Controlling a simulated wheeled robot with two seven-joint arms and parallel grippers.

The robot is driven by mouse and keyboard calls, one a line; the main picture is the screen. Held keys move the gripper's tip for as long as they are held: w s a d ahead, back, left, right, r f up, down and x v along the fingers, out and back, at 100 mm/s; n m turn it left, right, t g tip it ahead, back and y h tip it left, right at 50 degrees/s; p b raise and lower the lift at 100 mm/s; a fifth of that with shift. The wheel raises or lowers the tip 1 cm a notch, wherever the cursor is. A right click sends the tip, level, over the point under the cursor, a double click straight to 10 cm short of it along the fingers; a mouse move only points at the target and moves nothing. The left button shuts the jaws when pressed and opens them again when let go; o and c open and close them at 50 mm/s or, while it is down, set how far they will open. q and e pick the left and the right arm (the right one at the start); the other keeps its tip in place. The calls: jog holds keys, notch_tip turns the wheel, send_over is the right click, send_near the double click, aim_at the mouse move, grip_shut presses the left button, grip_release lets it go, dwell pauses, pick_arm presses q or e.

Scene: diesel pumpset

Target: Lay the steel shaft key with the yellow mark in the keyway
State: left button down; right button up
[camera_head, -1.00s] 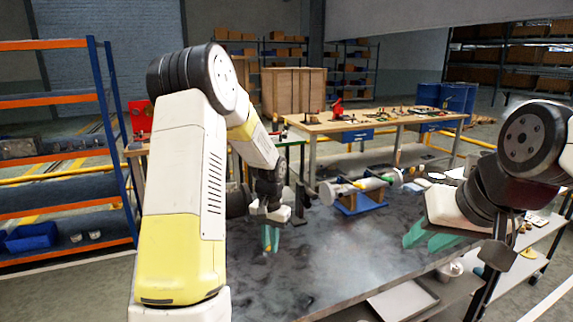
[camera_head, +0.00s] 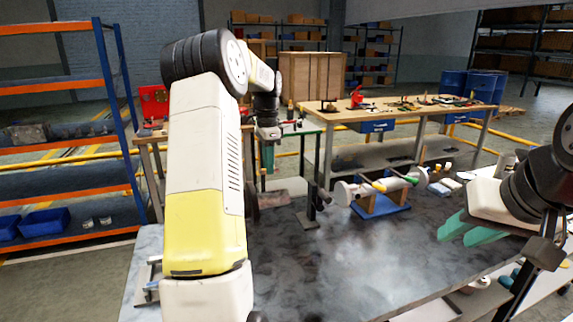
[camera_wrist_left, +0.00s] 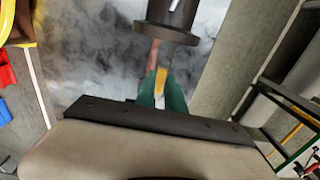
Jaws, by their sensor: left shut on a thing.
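My left gripper (camera_head: 268,157) is raised above the far side of the dark work table, its green fingers pointing down. In the left wrist view its green fingers (camera_wrist_left: 162,97) are shut on a small piece with a yellow mark, the shaft key (camera_wrist_left: 161,78). The key is too small to make out in the head view. A pale shaft (camera_head: 372,187) with a green end lies on a blue stand (camera_head: 382,208), to the right of my left gripper. The keyway cannot be made out. My right gripper (camera_head: 470,229) is at the right, its green fingers apart and empty.
The work table (camera_head: 350,260) is clear in its front middle. A dark upright stand (camera_head: 310,206) is left of the shaft. A dark flanged cylinder (camera_wrist_left: 168,28) is close beyond the key in the left wrist view. A wooden bench (camera_head: 400,115) stands behind.

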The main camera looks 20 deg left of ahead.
pick_arm(q)
send_over(269, 194)
jog(key=shift+f, duration=2.9)
jog(key=shift+f, duration=0.9)
jog(key=c, duration=1.3)
grip_release()
jog(key=shift+c, duration=0.2)
jog(key=shift+d+r, duration=0.1)
jog(key=shift+r, duration=3.85)
